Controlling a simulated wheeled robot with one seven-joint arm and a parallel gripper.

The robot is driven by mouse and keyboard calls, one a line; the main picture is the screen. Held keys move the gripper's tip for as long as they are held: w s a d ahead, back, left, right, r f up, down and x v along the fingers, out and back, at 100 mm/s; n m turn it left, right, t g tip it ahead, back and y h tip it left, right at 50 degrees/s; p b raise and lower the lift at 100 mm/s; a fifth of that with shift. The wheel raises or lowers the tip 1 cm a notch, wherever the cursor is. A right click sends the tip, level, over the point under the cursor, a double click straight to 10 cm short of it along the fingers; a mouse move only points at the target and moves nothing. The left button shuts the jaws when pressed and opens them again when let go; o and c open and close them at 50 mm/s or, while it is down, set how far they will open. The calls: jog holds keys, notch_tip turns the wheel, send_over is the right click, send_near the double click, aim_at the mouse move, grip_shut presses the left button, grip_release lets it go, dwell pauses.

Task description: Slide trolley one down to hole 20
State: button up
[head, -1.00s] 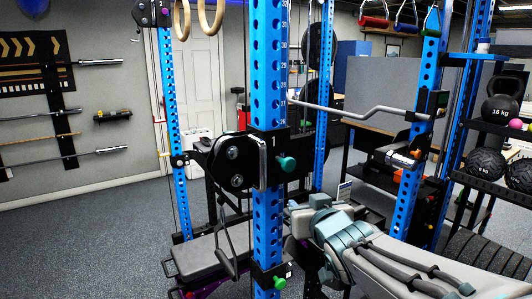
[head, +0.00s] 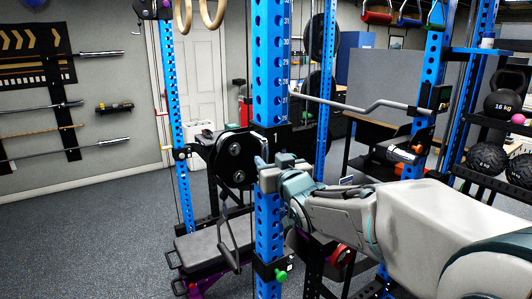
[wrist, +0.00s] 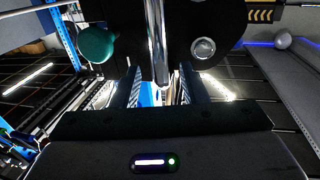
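Trolley one (head: 233,160) is a black carriage marked 1 on the blue upright (head: 268,60). In the wrist view, the trolley's vertical chrome handle (wrist: 157,40) runs down between the fingers of my gripper (wrist: 158,88). The fingers look apart, with gaps on both sides of the handle. The trolley's teal knob (wrist: 98,45) is left of the handle there; my arm hides it in the head view.
A lower black fitting with a green knob (head: 280,275) is on the same upright. A grey bench (head: 212,242) stands left of the upright. A bent grey bar (head: 355,104) crosses behind. Kettlebell and ball shelves (head: 490,135) stand at right. Floor at left is clear.

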aim_at(266, 156)
jog(key=shift+p+x, duration=0.45)
jog(key=shift+x, duration=1.95)
grip_shut()
